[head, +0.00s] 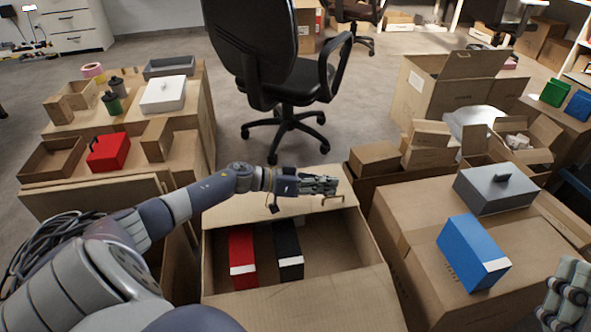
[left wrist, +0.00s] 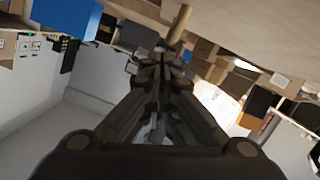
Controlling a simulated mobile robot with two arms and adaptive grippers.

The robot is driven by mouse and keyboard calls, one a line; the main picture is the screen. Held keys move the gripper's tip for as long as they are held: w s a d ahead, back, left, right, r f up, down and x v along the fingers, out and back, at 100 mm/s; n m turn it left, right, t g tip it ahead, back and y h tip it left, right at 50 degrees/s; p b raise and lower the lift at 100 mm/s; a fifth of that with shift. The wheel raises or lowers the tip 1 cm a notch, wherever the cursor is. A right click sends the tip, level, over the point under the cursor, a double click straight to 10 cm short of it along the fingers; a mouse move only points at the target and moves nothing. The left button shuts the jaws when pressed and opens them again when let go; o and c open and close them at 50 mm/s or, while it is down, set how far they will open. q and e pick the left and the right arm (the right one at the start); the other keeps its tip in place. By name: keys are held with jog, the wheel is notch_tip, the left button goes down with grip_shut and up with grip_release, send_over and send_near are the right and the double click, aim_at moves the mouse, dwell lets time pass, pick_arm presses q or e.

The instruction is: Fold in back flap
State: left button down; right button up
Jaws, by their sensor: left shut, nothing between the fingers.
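An open carton (head: 215,262) stands in front of me in the head view, holding a red box (head: 242,256) and a black box (head: 288,250). Its back flap (head: 225,208) shows behind the opening, partly covered by my left arm. Its front flap (head: 300,308) spreads toward me. My left gripper (head: 335,186) is over the back flap's right part, fingers shut and empty. I cannot tell whether it touches the flap. In the left wrist view the gripper (left wrist: 160,65) shows shut fingers, with a brown cardboard surface at the upper right. My right gripper (head: 572,290) is at the lower right edge; its finger state is unclear.
A closed carton on the right carries a blue box (head: 470,252) and a grey box (head: 497,190). Cartons on the left carry a red item (head: 108,152) and a white box (head: 163,95). An office chair (head: 262,70) stands behind the carton.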

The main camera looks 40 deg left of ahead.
pick_arm(q)
jog(key=shift+a+r+p, duration=0.1)
jog(key=shift+r+p, duration=0.7)
jog(key=shift+p, duration=0.05)
pick_arm(e)
jog(key=w+f+g+h+p, duration=0.1)
jog(key=w+f+g, duration=0.15)
jog(key=f, duration=0.25)
jog(key=w+f+g+h, duration=0.2)
jog(key=f+g, duration=0.2)
jog(key=f, duration=0.2)
jog(key=w+f+g+h+p, duration=0.1)
jog(key=w+f+g, duration=0.1)
jog(key=f+g, duration=0.25)
pick_arm(q)
jog(key=r+p+v, duration=0.1)
jog(key=p+v, duration=0.2)
jog(key=v, duration=0.7)
jog(key=shift+r, duration=0.4)
pick_arm(e)
jog(key=s+d+f+g+h, duration=0.1)
jog(key=s+d+f+g, duration=0.1)
jog(key=f, duration=0.4)
jog(key=s+d+f+g+h, duration=0.1)
jog(key=s+d+f+g, duration=0.1)
jog(key=s+f+g, duration=0.3)
notch_tip(320, 180, down, 2)
jog(key=shift+s+d+f+m+g, duration=0.1)
jog(key=shift+s+d+m+g, duration=0.25)
jog(key=shift+s, duration=0.7)
